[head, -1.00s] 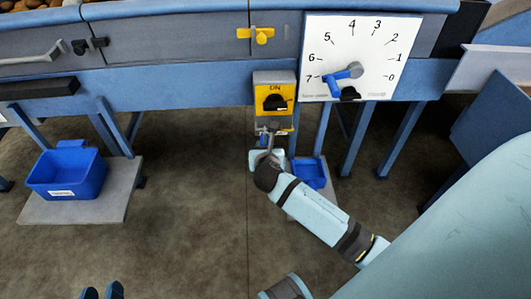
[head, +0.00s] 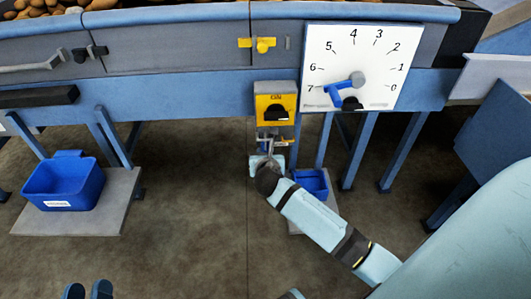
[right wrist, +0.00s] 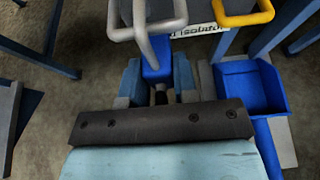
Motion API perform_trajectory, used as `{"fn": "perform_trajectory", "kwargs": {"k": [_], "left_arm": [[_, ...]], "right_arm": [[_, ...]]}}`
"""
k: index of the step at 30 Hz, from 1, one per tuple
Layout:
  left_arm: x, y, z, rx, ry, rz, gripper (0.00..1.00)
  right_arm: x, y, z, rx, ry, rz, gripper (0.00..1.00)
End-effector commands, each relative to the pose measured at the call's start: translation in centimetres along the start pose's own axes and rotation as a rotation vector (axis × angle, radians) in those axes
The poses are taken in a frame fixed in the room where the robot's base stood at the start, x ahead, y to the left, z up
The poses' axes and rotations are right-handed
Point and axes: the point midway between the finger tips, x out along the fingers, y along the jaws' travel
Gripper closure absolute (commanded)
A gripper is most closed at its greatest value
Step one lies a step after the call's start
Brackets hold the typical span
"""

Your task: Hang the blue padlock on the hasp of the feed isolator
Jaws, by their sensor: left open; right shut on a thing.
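The feed isolator (head: 275,103) is a yellow box with a black knob below the machine's blue rail. A grey metal hasp (head: 272,136) hangs under it. My right gripper (head: 266,160) is just below the hasp. In the right wrist view, its fingers (right wrist: 156,85) are shut on the blue padlock (right wrist: 155,62). Grey metal bars (right wrist: 143,28) rise above the padlock body, beside the isolator's label. I cannot tell whether the shackle passes through the hasp. My left gripper (head: 87,291) is open and empty at the bottom left, with only its fingertips showing.
A blue bin (head: 65,185) stands on a grey slab at the left. A smaller blue tray (head: 311,182) is beside my right gripper. A white dial plate (head: 354,68) with a blue pointer is right of the isolator. Blue legs stand under the machine. The floor between is clear.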

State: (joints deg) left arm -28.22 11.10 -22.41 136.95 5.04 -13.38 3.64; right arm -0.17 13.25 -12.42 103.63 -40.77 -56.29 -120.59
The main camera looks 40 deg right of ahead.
Motion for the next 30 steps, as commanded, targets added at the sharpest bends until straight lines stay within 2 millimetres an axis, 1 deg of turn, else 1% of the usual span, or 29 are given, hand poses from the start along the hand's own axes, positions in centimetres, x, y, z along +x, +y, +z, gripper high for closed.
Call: {"fn": "perform_trajectory", "kwargs": {"k": [3, 9, 10, 13, 22, 25, 27, 28, 30], "left_arm": [[-0.1, -0.2, 0.4, -0.002, -0.011, -0.009, 0.57], [-0.2, -0.3, 0.5, -0.009, -0.014, -0.018, 0.57], [-0.2, -0.3, 0.5, -0.01, -0.014, -0.018, 0.57], [-0.2, -0.3, 0.5, -0.013, -0.014, -0.02, 0.57], [-0.1, -0.1, 0.3, -0.011, -0.011, -0.014, 0.57], [0.0, -0.1, 0.0, -0.002, -0.018, -0.013, 0.57], [0.1, -0.4, 0.0, 0.009, -0.039, -0.018, 0.57], [-0.1, -0.7, 0.6, 0.013, -0.066, -0.028, 0.57], [-0.8, -1.4, 2.6, 0.013, -0.145, -0.057, 0.57]], "right_arm": [[0.1, 0.0, -0.1, 0.0, -0.001, 0.0, 0.96], [0.1, 0.0, -0.1, 0.0, -0.001, 0.0, 0.96], [0.1, 0.0, -0.1, 0.0, -0.001, 0.0, 0.66], [0.1, 0.0, -0.1, 0.0, -0.001, 0.0, 0.43], [-0.1, 0.0, -0.1, -0.001, 0.0, 0.0, 0.43], [-0.9, 0.0, 0.0, -0.002, 0.0, 0.001, 0.43], [-1.9, 0.0, 0.1, -0.002, 0.0, 0.002, 0.43], [-2.5, 0.0, 0.1, -0.002, 0.001, 0.002, 0.43], [-4.1, 0.0, 0.2, -0.002, 0.001, 0.002, 0.43]]}}
